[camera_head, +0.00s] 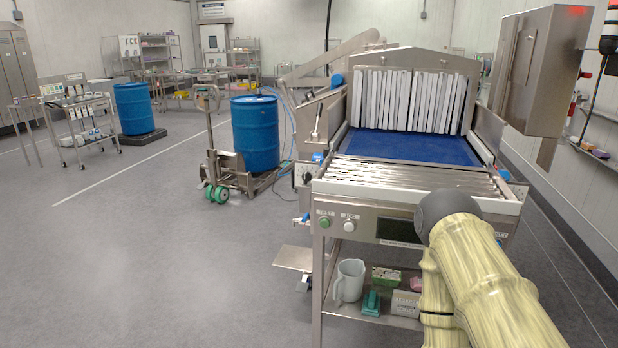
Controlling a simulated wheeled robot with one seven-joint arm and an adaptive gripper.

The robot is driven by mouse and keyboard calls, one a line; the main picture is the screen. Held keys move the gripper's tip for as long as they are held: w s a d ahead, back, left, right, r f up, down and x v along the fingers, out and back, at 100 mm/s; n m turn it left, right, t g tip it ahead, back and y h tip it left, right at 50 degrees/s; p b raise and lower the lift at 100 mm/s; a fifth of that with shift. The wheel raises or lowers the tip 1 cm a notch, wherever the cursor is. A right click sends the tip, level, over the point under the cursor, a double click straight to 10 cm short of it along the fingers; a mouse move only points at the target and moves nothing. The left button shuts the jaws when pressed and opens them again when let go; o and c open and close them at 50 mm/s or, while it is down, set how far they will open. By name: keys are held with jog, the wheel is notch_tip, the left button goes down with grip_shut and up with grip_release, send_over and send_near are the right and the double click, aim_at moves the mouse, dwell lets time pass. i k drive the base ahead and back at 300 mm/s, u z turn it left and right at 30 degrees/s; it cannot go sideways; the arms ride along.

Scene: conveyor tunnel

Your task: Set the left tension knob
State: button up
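The conveyor tunnel machine (415,105) stands right of centre, with white strip curtains over a blue belt (408,147). On the left side of its frame is a small plate with a dark round knob (307,178). A blue round part (337,80) sits higher on the left side. I cannot tell which of these is the left tension knob, or read any setting. My arm, in a pale ribbed sleeve with a dark rounded joint, covers the lower right and hides part of the front panel. My gripper is not visible.
The front panel carries a green button (325,222), a white button (349,225) and a dark display (398,231). A shelf below holds a pitcher (349,281). A blue drum (255,133) on a pallet truck (222,175) stands left of the machine. The left foreground floor is clear.

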aim_at(306, 176)
jog(key=u, duration=0.55)
jog(key=k, duration=0.65)
jog(key=u, duration=1.2)
jog(key=i, duration=1.2)
jog(key=z, duration=0.6)
jog(key=i, duration=0.5)
jog(key=z, duration=0.6)
